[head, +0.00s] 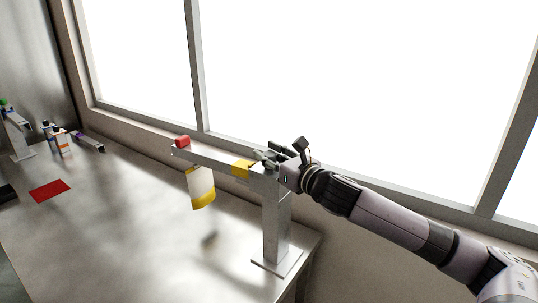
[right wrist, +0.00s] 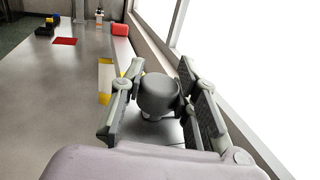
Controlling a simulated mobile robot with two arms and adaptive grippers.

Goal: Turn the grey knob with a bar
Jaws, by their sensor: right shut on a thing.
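The grey knob (right wrist: 158,92) is a rounded dark grey piece on top of the metal stand, seen in the right wrist view. My right gripper (right wrist: 160,78) has its fingers on both sides of it and is shut on it. In the head view my right gripper (head: 276,158) is at the top of the stand's post (head: 275,225), and its fingers hide most of the knob. I cannot make out a bar on the knob. My left gripper is not in view.
The stand's horizontal arm (head: 215,157) carries a yellow block (head: 242,168) and a red block (head: 182,141). A white and yellow cylinder (head: 200,187) hangs below it. A red mat (head: 50,190) and several bottles (head: 62,142) are at left. The table's middle is clear.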

